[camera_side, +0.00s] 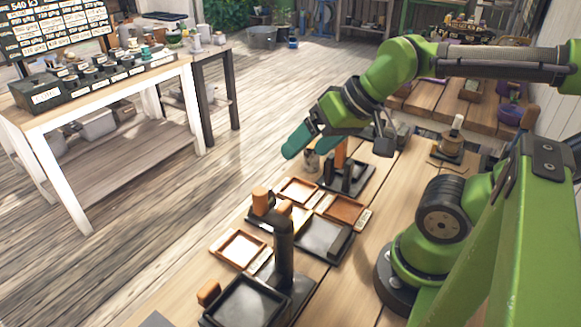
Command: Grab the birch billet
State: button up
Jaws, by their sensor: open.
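My gripper (340,146) is open above the far end of the tray area, with a teal finger on the left and a dark finger on the right. A pale, mottled short log (311,161) looks like the birch billet. It stands just below the teal finger, and its top is partly hidden. An orange-brown upright piece (341,153) shows between the fingers, by a black stand (349,179). I cannot tell whether the gripper touches either piece. Other orange-brown billets (262,201) and (208,293) lie nearer the camera.
Shallow wooden trays (237,250) and dark trays (247,303) cover the near worktable. A tall black post (284,250) stands among them. A separate white-legged table (100,110) stands at the left.

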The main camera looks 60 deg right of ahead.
jog(key=w+d+r+n+g+h, duration=0.1)
jog(key=w+d+n+g, duration=0.15)
jog(key=w+d, duration=0.25)
jog(key=n+g+h, duration=0.1)
jog(key=n+g, duration=0.4)
jog(key=n, duration=0.6)
send_over(312, 144)
notch_tip(312, 144, down, 6)
jog(key=shift+m, duration=0.25)
jog(key=f, duration=0.9)
jog(key=shift+s+f, duration=0.25)
jog(key=shift+w+f, duration=0.15)
jog(key=shift+f, duration=1.45)
jog(key=shift+w+f, duration=0.1)
jog(key=shift+f, duration=1.5)
jog(key=c, duration=1.2)
